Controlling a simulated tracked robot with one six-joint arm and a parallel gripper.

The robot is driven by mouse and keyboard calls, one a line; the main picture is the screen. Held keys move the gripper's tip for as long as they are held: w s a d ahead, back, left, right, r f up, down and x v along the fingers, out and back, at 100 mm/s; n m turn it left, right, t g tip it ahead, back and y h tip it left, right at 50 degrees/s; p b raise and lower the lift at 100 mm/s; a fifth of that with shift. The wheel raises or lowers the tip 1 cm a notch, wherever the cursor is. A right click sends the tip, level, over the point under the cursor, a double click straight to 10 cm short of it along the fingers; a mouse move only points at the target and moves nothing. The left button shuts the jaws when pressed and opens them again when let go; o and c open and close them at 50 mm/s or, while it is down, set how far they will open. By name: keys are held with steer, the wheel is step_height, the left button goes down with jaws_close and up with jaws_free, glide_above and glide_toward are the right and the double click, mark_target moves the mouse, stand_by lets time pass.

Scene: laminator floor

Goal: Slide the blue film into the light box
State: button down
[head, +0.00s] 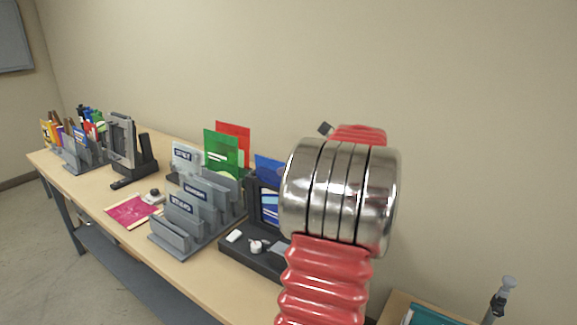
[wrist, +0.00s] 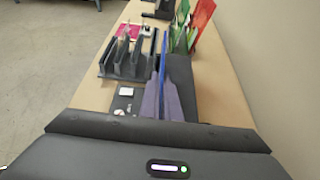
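The blue film (head: 267,170) stands upright at the dark light box (head: 258,255), partly hidden by my arm in the head view. In the wrist view the blue film (wrist: 163,65) shows nearly edge-on, between the two grey-purple fingers of my gripper (wrist: 162,100), which are closed on it. The dark panel of the light box (wrist: 181,73) stands just right of the film. My gripper is hidden behind my arm in the head view. I cannot tell how far the film's lower edge sits in the box.
A grey slotted sorter (head: 185,235) stands left of the light box. Green (head: 220,150) and red (head: 233,130) films stand behind it. A pink sheet (head: 132,211) lies on the table (head: 180,270). A white piece (head: 234,236) and a small knob (head: 256,246) lie by the box. The wall is close behind.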

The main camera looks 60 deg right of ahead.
steer(key=shift+f, duration=0.35)
steer(key=c, duration=1.9)
jaws_free()
steer(key=v, duration=1.3)
steer(key=shift+s+r, duration=0.1)
steer(key=shift+s, duration=0.3)
